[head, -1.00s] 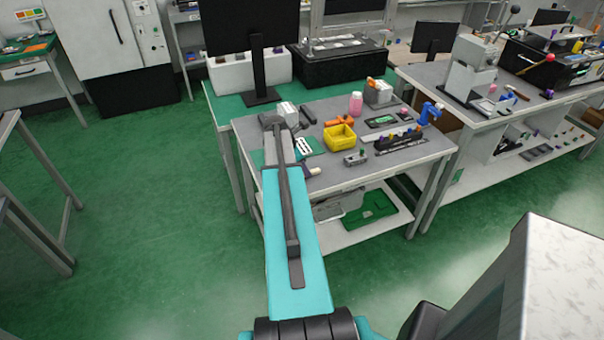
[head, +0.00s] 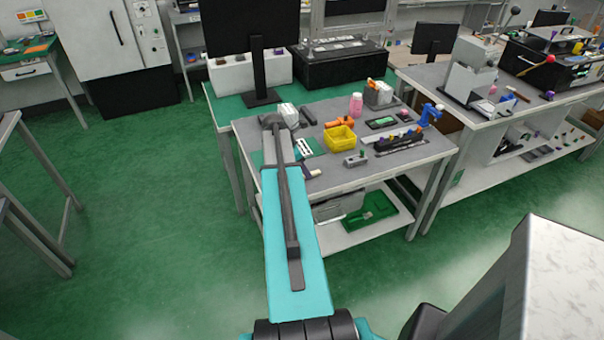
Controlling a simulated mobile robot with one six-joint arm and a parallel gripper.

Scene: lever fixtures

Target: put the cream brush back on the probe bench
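The bench in front of me, which I take for the probe bench, has a grey top (head: 401,160) with several small things on it. My teal and grey arm reaches over its left front part. A small pale-ended piece (head: 313,173) shows just right of my arm at the bench's front edge. It may be the cream brush, but it is too small to be sure, and I cannot tell whether it is held or lying there. My gripper's fingers are hidden behind my arm.
A yellow bin (head: 340,138), an orange tool (head: 339,123), a pink bottle (head: 356,104) and a black rack (head: 398,140) stand on the bench. A monitor (head: 253,40) stands behind. A second bench (head: 430,76) is at right. Green floor (head: 150,230) is open at left.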

